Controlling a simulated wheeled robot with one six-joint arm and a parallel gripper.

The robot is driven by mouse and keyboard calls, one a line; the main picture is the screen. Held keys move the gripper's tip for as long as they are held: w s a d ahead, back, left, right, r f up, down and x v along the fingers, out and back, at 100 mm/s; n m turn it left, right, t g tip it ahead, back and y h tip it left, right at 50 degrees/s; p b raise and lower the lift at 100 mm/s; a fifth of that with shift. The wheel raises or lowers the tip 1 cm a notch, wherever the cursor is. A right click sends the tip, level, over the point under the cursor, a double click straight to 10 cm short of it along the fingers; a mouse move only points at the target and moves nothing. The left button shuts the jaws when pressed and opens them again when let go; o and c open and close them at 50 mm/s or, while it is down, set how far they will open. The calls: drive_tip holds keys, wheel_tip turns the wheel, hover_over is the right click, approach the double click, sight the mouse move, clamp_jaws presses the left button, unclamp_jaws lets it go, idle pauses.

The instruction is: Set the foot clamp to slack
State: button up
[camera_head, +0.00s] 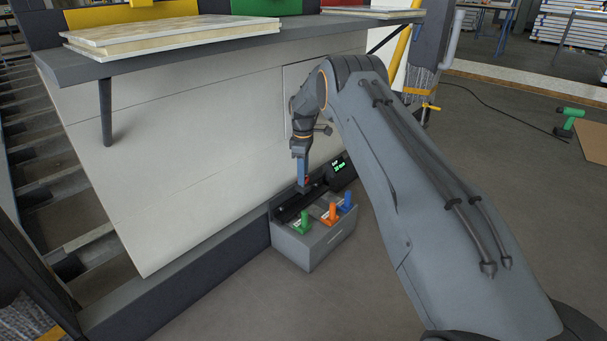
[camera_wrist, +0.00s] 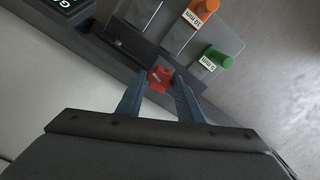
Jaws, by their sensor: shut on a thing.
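A red star-shaped knob (camera_wrist: 159,79) sits on the dark rail of a grey foot unit (camera_head: 322,241). I take this knob to be the foot clamp's handle; its slack or tight setting cannot be read. My gripper (camera_wrist: 158,86) points down with one finger on each side of the knob and is shut on it. In the head view my gripper (camera_head: 302,183) stands over the rail, with only a bit of the red knob (camera_head: 308,181) showing. The fingers hide part of the knob.
A small display (camera_head: 338,165) with green text stands behind the rail. Green (camera_head: 304,216), orange (camera_head: 331,210) and blue (camera_head: 347,200) handled pieces stand on the unit; the wrist view shows "10 mm" and "5 mm" labels. A pale panel (camera_head: 190,150) leans behind.

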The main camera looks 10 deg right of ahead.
drive_tip(key=shift+w+r+n, duration=0.2)
drive_tip(key=shift+w+n, duration=0.05)
drive_tip(key=shift+n, duration=0.85)
drive_tip(key=o, duration=1)
drive_tip(key=shift+d, duration=0.1)
drive_tip(key=shift+o, duration=0.3)
drive_tip(key=shift+s+f, duration=0.1)
wheel_tip(320, 180, up, 8)
drive_tip(key=p, duration=0.2)
drive_tip(key=shift+p, duration=0.4)
drive_tip(key=shift+f, duration=0.1)
